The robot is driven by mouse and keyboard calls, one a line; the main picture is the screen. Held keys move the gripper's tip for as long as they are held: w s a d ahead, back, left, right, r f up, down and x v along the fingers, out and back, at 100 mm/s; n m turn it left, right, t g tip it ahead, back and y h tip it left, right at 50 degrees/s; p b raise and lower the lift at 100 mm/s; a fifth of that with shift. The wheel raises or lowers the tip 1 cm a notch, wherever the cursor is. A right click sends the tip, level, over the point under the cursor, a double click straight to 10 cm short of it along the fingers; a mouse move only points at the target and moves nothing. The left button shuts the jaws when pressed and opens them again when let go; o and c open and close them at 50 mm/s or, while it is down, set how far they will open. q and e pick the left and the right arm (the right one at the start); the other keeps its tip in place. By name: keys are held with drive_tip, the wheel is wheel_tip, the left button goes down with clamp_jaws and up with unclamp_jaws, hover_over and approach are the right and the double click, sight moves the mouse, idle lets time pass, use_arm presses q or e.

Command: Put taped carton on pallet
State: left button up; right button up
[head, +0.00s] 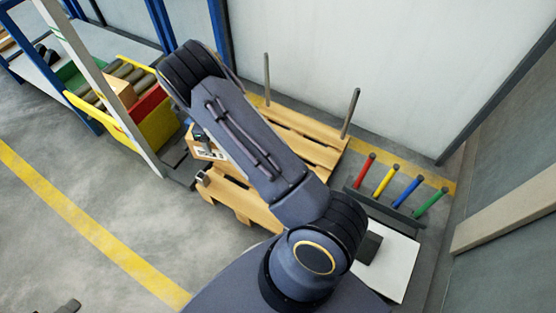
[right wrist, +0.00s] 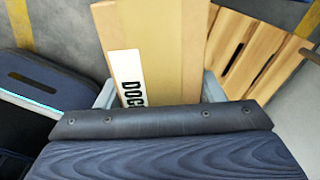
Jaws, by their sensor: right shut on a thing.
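The carton (right wrist: 165,45) is a brown box with a white label carrying dark letters. My right gripper (right wrist: 160,92) is shut on it, with a grey finger at each side. In the head view, the carton (head: 206,150) shows only in part behind my right arm, at the left edge of the pallet. The wooden slatted pallet (head: 315,152) has two upright posts at its back, and my arm hides its middle. It also shows right of the carton in the right wrist view (right wrist: 262,48). I cannot tell whether the carton touches it. A dark piece at the bottom left may be my left gripper (head: 69,306).
A yellow bin with rollers (head: 150,125) and a pale post (head: 105,90) stand to the left. A rack of coloured rods (head: 398,187) and a white board (head: 390,262) are at the right. A pale wall closes the back. The floor at left is open.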

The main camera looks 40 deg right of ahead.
drive_tip(key=f+m, duration=0.1)
drive_tip(key=m, duration=0.1)
drive_tip(key=d+f+m, duration=0.1)
drive_tip(key=shift+w+f, duration=0.35)
drive_tip(key=shift+d+f+m, duration=0.1)
drive_tip(key=shift+f+m, duration=0.2)
drive_tip(key=shift+m, duration=0.1)
drive_tip(key=shift+s+d+f+b, duration=1.4)
drive_tip(key=shift+d+f, duration=0.4)
drive_tip(key=shift+f, duration=0.35)
drive_tip(key=shift+s+d+f+b, duration=1.45)
drive_tip(key=shift+d+f, duration=0.35)
drive_tip(key=shift+f, duration=0.35)
drive_tip(key=shift+s+d+f+b, duration=1.4)
drive_tip(key=shift+d+f, duration=0.4)
drive_tip(key=shift+f, duration=0.35)
drive_tip(key=shift+f, duration=0.2)
drive_tip(key=o, duration=1.4)
